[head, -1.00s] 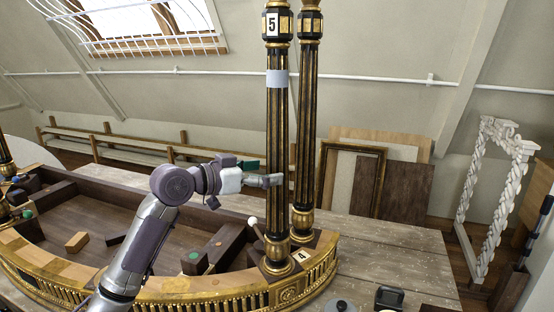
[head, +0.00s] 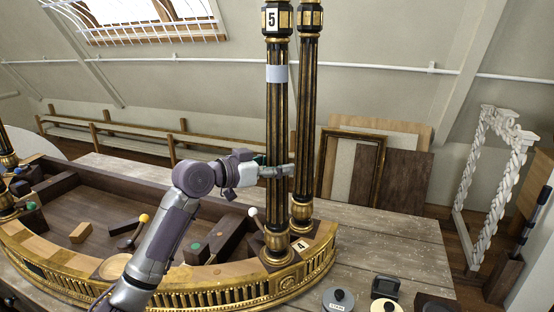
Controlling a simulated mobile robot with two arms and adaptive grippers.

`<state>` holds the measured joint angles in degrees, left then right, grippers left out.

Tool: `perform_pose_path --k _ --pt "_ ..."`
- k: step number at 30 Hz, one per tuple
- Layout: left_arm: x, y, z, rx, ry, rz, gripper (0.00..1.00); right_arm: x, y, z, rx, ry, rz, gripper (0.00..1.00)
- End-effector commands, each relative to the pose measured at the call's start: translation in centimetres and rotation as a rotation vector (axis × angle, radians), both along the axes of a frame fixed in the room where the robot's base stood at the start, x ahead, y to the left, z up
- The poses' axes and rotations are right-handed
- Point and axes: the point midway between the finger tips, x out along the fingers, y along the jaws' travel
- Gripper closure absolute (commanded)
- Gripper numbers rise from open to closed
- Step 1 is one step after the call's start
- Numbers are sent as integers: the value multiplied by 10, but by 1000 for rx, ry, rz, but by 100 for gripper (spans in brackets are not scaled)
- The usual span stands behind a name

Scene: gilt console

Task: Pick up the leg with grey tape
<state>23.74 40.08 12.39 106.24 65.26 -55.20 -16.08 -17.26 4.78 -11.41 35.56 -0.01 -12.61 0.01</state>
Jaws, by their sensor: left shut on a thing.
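The leg with grey tape (head: 277,110) is a tall black fluted column with gold trim. Its pale grey tape band (head: 277,73) is near the top, under a block marked 5 (head: 271,18). It stands upright on the right end of the curved gilt console (head: 180,297), beside a tag marked 4 (head: 301,245). My left gripper (head: 276,171) reaches in from the left and is shut on this leg at about mid-height. Its fingers partly cover the shaft. I cannot tell whether the foot is clear of the console. My right gripper is not in view.
A second similar leg (head: 304,120) stands close on the right. A round-topped stick (head: 253,213) is by the foot. Loose blocks (head: 80,232) lie inside the console. A weight-like disc (head: 339,299) sits on the wooden table (head: 400,240), which has free room at right.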

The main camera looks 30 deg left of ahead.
Motion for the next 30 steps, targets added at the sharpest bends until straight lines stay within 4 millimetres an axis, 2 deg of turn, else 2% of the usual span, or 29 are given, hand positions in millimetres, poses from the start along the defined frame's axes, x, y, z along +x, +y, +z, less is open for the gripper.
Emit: perform_pose_path --k 11,21,30 --pt "0 0 9 1 -8 0 87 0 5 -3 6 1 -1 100" --pt "-1 1 46 2 -13 2 87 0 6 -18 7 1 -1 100" --pt "-26 -45 73 4 -15 -1 87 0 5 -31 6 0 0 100"
